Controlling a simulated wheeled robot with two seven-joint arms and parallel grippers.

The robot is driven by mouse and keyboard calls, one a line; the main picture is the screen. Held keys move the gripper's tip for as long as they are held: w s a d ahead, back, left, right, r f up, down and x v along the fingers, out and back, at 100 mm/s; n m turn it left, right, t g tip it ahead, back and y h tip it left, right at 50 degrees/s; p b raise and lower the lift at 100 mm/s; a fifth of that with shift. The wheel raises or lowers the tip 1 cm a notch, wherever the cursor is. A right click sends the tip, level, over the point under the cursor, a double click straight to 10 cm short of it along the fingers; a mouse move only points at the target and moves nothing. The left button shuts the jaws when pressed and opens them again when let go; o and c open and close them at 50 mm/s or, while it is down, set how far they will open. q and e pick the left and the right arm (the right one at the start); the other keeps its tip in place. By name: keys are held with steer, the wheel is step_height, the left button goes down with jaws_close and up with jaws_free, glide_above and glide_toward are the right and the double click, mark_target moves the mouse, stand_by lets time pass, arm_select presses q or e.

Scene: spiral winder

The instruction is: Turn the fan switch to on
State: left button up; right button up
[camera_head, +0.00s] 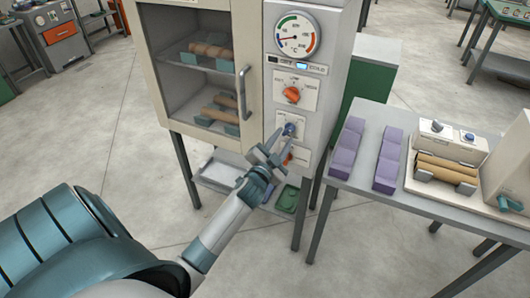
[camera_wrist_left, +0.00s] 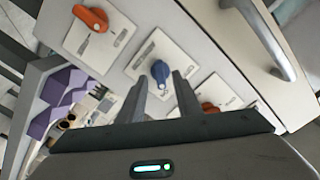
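The oven-like cabinet's control panel has a blue knob (camera_head: 290,129) on a white plate, between two orange knobs. The upper orange knob (camera_head: 291,94) sits below the round gauge; the lower orange knob (camera_head: 288,158) is partly behind my gripper. The plate markings are too small to read, so I cannot tell by label which is the fan switch. My left gripper (camera_head: 279,142) is at the panel, just below the blue knob. In the left wrist view the blue knob (camera_wrist_left: 160,72) lies just beyond the open fingertips (camera_wrist_left: 160,78), roughly centred between them. Contact cannot be told. My right gripper is not visible.
The cabinet door handle (camera_head: 243,93) stands out left of the panel. A grey table (camera_head: 400,116) with purple blocks (camera_head: 346,148) and a cream device (camera_head: 448,145) stands at right. A green tray (camera_head: 288,199) lies under the panel.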

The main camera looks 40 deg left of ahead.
arm_select(q)
steer(key=b+v, duration=0.3)
steer(key=v, duration=1.1)
steer(key=shift+s+d+b, duration=0.2)
steer(key=shift+s+b, duration=0.1)
steer(key=shift+b, duration=0.05)
step_height(320, 180, down, 23)
steer(key=d+g+h, duration=0.1)
steer(key=d+g, duration=0.1)
steer(key=g, duration=0.2)
steer(key=s+d+f+g+h, duration=0.1)
steer(key=s+f, duration=0.2)
steer(key=f, duration=0.3)
steer(key=s+d+f+n+g, duration=0.1)
steer(key=s+d+f+g, duration=0.15)
steer(key=f, duration=0.45)
steer(key=s+d+f+g+h, duration=0.1)
steer(key=s+f, duration=0.3)
steer(key=f, duration=0.2)
steer(key=s+d+f+n+g, duration=0.1)
steer(key=s+d+f+g, duration=0.3)
steer(key=s+f, duration=1.1)
steer(key=s+d+f+g, duration=0.1)
steer(key=s+f, duration=0.3)
steer(key=s, duration=0.6)
steer(key=s+d+f+n+g+h+b, duration=0.1)
steer(key=s+f+g, duration=0.2)
steer(key=s, duration=0.7)
steer(key=shift+s+f, duration=0.35)
steer(key=shift+f, duration=0.35)
